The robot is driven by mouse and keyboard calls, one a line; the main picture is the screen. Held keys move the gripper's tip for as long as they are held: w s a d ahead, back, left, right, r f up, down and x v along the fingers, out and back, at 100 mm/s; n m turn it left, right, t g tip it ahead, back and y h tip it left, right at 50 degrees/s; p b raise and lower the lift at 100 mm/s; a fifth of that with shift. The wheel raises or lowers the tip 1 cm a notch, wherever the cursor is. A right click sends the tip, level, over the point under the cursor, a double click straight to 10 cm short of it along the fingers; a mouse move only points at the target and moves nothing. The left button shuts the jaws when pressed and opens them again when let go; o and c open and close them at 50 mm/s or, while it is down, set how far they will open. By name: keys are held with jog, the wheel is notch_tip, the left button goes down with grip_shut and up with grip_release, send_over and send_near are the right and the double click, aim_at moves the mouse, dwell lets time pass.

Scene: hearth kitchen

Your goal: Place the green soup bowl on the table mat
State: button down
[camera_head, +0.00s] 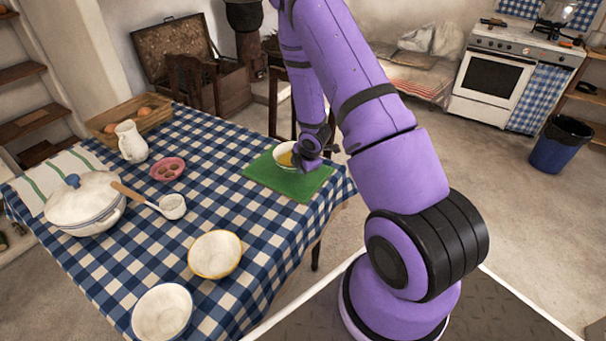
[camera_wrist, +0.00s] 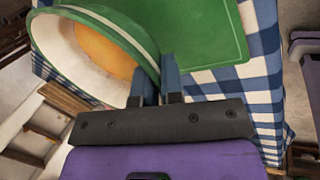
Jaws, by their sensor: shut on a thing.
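The green soup bowl (camera_head: 285,157) is at the green table mat (camera_head: 299,183) in the head view, partly hidden by my gripper (camera_head: 308,163). The wrist view shows its green-and-white rim (camera_wrist: 128,28) and orange soup inside. My gripper (camera_wrist: 158,80) is shut on the bowl's rim, with the blue fingers at its wall. The green mat (camera_wrist: 210,35) lies just beyond the bowl in the wrist view, on the blue checked cloth. I cannot tell whether the bowl touches the mat or is a little above it.
On the checked table (camera_head: 190,195) stand a white tureen (camera_head: 85,205), a ladle (camera_head: 172,206), a pink bowl (camera_head: 167,170), a white jug (camera_head: 131,142), a yellow-rimmed bowl (camera_head: 215,254) and another white bowl (camera_head: 162,312). A basket (camera_head: 118,112) is at the far left.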

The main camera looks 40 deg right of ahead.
jog(key=shift+w+d+f, duration=0.1)
jog(key=shift+w+d, duration=0.05)
jog(key=shift+d, duration=0.25)
notch_tip(320, 180, down, 3)
jog(key=shift+f, duration=0.2)
jog(key=c, duration=1.2)
grip_release()
jog(key=shift+a, duration=0.1)
jog(key=shift+c, duration=0.2)
